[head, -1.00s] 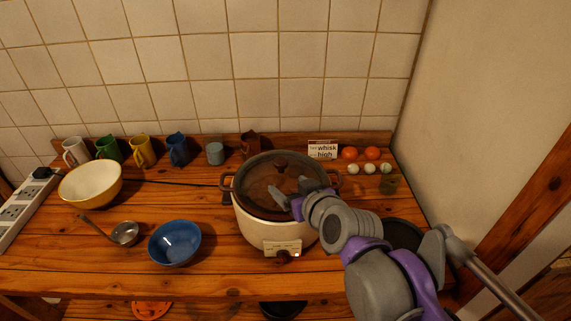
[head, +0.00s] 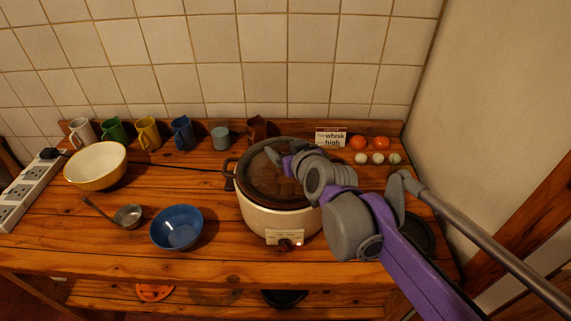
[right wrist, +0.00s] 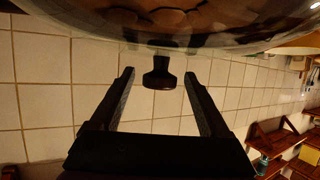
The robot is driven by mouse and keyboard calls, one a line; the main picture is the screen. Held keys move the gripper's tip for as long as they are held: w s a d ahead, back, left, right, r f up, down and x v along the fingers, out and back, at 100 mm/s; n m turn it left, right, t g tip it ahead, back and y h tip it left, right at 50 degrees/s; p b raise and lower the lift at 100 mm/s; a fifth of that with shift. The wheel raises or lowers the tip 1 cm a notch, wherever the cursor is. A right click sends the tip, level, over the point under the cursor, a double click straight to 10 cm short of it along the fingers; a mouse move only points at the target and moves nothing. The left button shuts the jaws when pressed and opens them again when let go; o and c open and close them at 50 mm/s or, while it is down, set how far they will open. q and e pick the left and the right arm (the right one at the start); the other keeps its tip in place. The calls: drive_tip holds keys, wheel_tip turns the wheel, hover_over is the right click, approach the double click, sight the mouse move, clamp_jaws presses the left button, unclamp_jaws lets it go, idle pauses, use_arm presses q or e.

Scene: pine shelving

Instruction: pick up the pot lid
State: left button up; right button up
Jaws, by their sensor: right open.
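The pot lid (head: 258,186) is a dark, see-through lid on the white slow cooker (head: 262,219) at the middle of the wooden counter. My right gripper (head: 279,160) is over the lid. In the right wrist view the lid (right wrist: 230,32) fills the top, and its dark knob (right wrist: 159,82) points down between the two spread fingers of my right gripper (right wrist: 159,74). There is a gap on both sides of the knob. In the head view the knob is hidden by the gripper. My left gripper is not in view.
A blue bowl (head: 176,228), a ladle (head: 128,216) and a yellow bowl (head: 96,165) stand left of the cooker. Several mugs line the tiled wall. Eggs, oranges (head: 381,143) and a small sign (head: 330,137) are at the back right. A dark pan (head: 418,238) is partly behind my arm.

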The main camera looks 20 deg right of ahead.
sight(283, 146)
drive_tip(key=shift+x, duration=1.55)
drive_tip(key=shift+s, duration=0.1)
drive_tip(key=shift+c, duration=0.2)
clamp_jaws()
